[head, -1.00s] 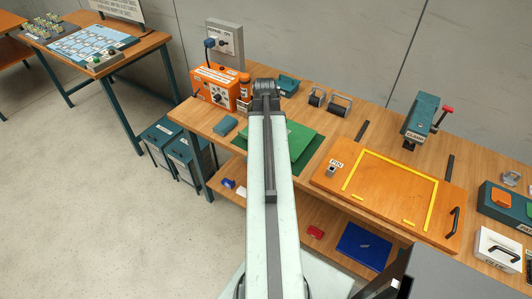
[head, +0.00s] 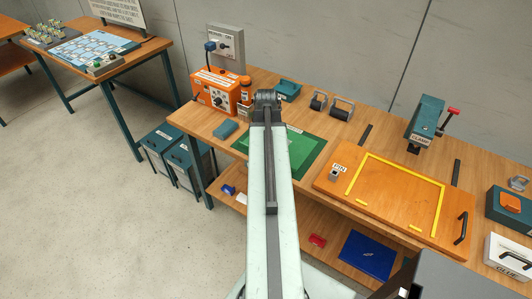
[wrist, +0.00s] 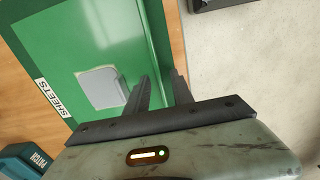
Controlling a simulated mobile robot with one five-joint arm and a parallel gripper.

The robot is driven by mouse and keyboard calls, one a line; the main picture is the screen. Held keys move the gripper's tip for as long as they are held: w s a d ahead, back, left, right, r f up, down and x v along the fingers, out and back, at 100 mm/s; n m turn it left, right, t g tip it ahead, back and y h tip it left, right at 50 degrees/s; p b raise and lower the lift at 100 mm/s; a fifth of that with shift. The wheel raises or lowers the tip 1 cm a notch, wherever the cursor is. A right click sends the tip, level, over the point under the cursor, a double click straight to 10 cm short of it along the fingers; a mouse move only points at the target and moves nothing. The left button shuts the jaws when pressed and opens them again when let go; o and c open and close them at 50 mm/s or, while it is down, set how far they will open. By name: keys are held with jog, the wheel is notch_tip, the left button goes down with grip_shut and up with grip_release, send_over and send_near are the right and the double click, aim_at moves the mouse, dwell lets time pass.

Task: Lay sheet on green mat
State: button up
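The green mat (head: 322,146) lies on the wooden bench, partly hidden behind my arm in the head view. In the wrist view a lighter green sheet (wrist: 105,30) lies inside the darker rim of the mat (wrist: 155,22), which bears a SHEETS label. A pale grey rounded square (wrist: 103,87) shows on the sheet. My gripper (wrist: 160,78) is over the mat beside the sheet's edge, with its two dark fingers apart and green visible between them. I see nothing gripped. Whether the fingertips touch the sheet is unclear.
A teal PATCH block (wrist: 25,160) sits near the mat; it also shows in the head view (head: 225,130). An orange welder box (head: 214,93) stands behind. A wooden board with yellow strips (head: 390,195) and a teal clamp (head: 426,116) are to the right.

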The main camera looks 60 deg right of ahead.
notch_tip(320, 180, up, 12)
jog(key=p, duration=1.2)
jog(key=shift+r, duration=0.15)
jog(key=shift+a, duration=0.1)
jog(key=w+a, duration=0.6)
jog(key=a, duration=0.5)
jog(key=w+a, duration=0.7)
jog(key=a, duration=0.3)
jog(key=w+a, duration=0.6)
jog(key=a, duration=0.5)
jog(key=w+a, duration=0.1)
jog(key=a, duration=1.3)
jog(key=shift+a, duration=0.4)
jog(key=shift+w, duration=0.1)
